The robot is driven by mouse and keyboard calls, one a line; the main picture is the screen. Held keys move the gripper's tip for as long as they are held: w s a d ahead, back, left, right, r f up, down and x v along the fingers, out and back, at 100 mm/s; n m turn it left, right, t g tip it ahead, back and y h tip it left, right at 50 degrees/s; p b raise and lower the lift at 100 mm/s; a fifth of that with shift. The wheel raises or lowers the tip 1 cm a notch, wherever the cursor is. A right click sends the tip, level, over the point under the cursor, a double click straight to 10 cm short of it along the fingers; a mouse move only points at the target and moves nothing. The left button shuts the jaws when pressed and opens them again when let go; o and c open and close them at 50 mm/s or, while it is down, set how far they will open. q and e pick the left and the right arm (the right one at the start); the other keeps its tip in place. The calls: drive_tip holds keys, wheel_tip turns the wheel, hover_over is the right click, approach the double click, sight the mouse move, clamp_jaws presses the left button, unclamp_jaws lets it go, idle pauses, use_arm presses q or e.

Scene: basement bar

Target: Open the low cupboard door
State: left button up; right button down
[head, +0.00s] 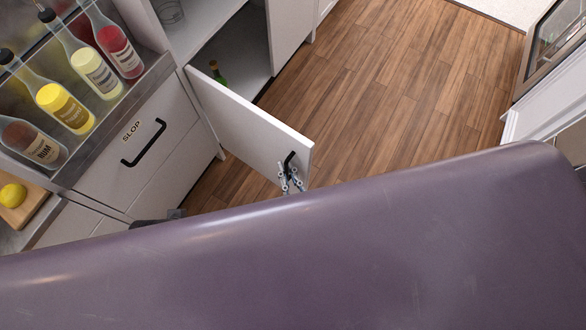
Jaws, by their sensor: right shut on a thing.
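The low cupboard door (250,122) is white and stands swung well out from its cabinet, so the inside shows. A green bottle (218,74) stands in the cupboard (240,50), partly hidden by the door. A small black handle (289,160) is near the free edge of the door. My right gripper (289,176) is at this handle and shut on it. The rest of the right arm is hidden. A small dark grey part (160,218) at lower left may belong to my left gripper; its fingers cannot be made out.
A drawer front with a black handle (143,142) and a "SLOP" label is left of the door. Several bottles (62,107) stand in a rack above it. Wooden floor (400,85) is clear to the right. A framed panel (552,45) is at far right.

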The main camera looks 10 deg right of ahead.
drive_tip(key=shift+s+a+f, duration=0.15)
drive_tip(key=shift+s+a, duration=0.2)
drive_tip(key=c, duration=2.3)
unclamp_jaws()
drive_tip(key=shift+c, duration=0.2)
drive_tip(key=s+d, duration=0.1)
drive_tip(key=s, duration=1.1)
drive_tip(key=shift+w, duration=0.1)
